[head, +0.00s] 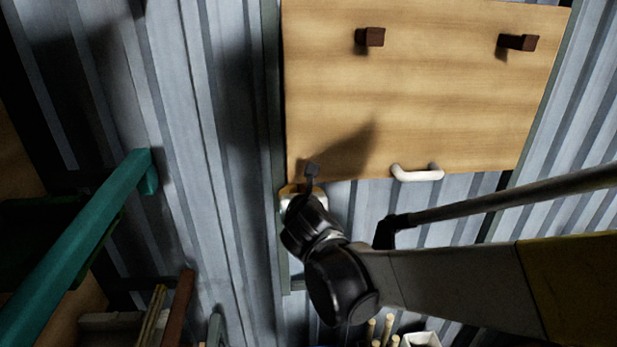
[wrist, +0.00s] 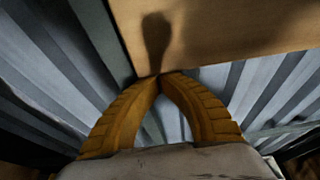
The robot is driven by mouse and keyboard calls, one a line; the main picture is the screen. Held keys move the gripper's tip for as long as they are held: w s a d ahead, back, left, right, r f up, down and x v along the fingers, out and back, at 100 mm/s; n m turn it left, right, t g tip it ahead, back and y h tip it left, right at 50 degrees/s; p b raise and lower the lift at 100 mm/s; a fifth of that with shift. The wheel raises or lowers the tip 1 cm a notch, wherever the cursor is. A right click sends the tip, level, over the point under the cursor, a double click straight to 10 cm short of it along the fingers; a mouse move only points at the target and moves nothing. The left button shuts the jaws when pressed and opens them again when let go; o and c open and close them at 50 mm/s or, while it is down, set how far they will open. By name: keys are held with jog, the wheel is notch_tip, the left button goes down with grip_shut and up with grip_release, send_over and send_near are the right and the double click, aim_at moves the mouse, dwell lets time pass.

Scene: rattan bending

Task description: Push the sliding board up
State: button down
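The sliding board (head: 430,100) is a light wooden panel on the corrugated wall. It has two dark square knobs (head: 370,37) and a white handle (head: 417,173) at its lower edge. In the wrist view the board's lower part (wrist: 230,35) fills the top. My gripper (wrist: 161,76) has yellow fingers that meet at their tips, with nothing seen between them. The tips are at the board's lower edge near its left corner; I cannot tell if they touch. In the head view my gripper (head: 291,189) is mostly hidden behind my wrist, left of the handle.
A dark vertical rail (head: 272,120) runs along the board's left side. Bare corrugated wall lies below the board. A teal bar (head: 90,235) juts out at the left. Thin sticks (head: 377,335) and a white container (head: 421,339) stand at the bottom.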

notch_tip(320, 180, up, 52)
jog(key=p, duration=3)
jog(key=shift+f+p, duration=0.25)
jog(key=shift+p, duration=0.15)
jog(key=shift+a+r, duration=0.1)
